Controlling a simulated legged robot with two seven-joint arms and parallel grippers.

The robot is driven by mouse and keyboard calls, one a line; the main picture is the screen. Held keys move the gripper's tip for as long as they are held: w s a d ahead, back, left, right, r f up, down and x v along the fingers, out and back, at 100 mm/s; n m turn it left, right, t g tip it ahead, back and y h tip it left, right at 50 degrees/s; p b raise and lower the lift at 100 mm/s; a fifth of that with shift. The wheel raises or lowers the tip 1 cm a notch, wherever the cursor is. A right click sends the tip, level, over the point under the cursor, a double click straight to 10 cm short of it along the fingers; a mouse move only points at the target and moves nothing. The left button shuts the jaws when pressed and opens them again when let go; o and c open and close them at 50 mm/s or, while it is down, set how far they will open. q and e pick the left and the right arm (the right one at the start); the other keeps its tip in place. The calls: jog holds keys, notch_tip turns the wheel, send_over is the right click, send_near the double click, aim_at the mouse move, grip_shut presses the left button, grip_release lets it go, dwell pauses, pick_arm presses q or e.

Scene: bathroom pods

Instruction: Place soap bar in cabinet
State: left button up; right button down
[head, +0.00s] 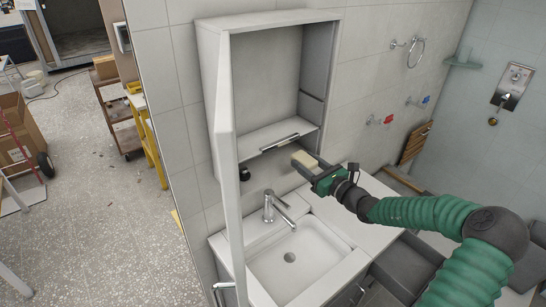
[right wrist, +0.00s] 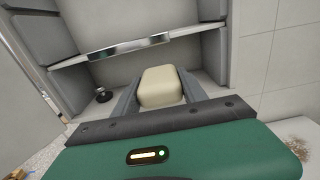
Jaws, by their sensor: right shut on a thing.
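A cream soap bar (right wrist: 160,87) sits between the two fingers of my right gripper (right wrist: 162,95) in the right wrist view. My right gripper is shut on it. In the head view the soap bar (head: 305,159) shows at the tip of my right gripper (head: 312,167), above the counter and in front of the lower right part of the cabinet. The cabinet (head: 265,75) hangs on the wall above the sink, with its door (head: 231,150) swung open toward me. Its inner shelf (head: 265,137) looks empty. My left gripper is not in view.
The sink basin (head: 290,255) and faucet (head: 275,208) are below the cabinet. The open door's edge stands left of my right gripper. A small dark round object (right wrist: 102,95) lies left of the soap in the right wrist view. Hooks with red (head: 387,119) and blue items are on the right wall.

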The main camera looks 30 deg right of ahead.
jog(key=p, duration=0.2)
send_over(284, 162)
jog(key=shift+w+f, duration=0.15)
jog(key=shift+f, duration=0.2)
jog(key=f, duration=0.2)
jog(key=shift+s+f+p, duration=0.2)
jog(key=shift+f+p, duration=0.1)
jog(key=shift+f, duration=0.4)
jog(key=shift+w+d+f, duration=0.1)
jog(key=shift+d, duration=0.05)
jog(key=shift+f, duration=0.1)
jog(key=c, duration=0.9)
grip_release()
jog(key=shift+o, duration=1.3)
jog(key=shift+r, duration=0.2)
